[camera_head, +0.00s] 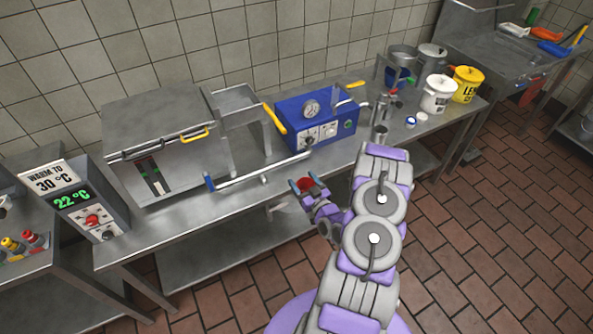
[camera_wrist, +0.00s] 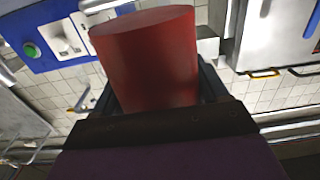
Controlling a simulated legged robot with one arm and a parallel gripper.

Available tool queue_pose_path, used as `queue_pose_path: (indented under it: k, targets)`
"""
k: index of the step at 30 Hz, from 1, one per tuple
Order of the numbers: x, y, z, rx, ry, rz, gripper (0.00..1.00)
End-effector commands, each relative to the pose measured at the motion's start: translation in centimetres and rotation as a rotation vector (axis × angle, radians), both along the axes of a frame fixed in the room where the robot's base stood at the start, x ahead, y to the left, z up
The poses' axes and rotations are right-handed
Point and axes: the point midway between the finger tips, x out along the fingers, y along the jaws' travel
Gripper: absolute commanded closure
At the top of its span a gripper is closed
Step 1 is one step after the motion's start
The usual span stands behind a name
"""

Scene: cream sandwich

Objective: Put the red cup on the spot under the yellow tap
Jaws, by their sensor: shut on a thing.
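The red cup (camera_head: 306,184) is between the blue-tipped fingers of my gripper (camera_head: 308,187), which is shut on it. The gripper holds it in front of the steel counter's front edge, clear of the counter top. In the wrist view the red cup (camera_wrist: 147,60) fills the middle, with a dark finger on each side. A yellow lever (camera_head: 274,118) stands at the left side of the blue machine (camera_head: 315,118). I cannot tell for sure whether this is the yellow tap, and no marked spot under it can be made out.
A large steel box (camera_head: 165,120) stands to the left.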

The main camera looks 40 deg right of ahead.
Motion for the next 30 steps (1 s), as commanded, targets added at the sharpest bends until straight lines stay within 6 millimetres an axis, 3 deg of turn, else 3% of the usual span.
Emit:
queue_pose_path:
  k: [7,18,23,30]
  targets:
    - [-2.3,0.6,0.2,0.001,0.001,0.0,0.61]
    - [-2.5,0.8,0.4,-0.002,-0.001,0.004,0.61]
    - [-0.3,0.8,1.4,-0.005,-0.004,0.025,0.61]
    - [6.0,1.5,5.1,-0.008,-0.008,0.069,0.61]
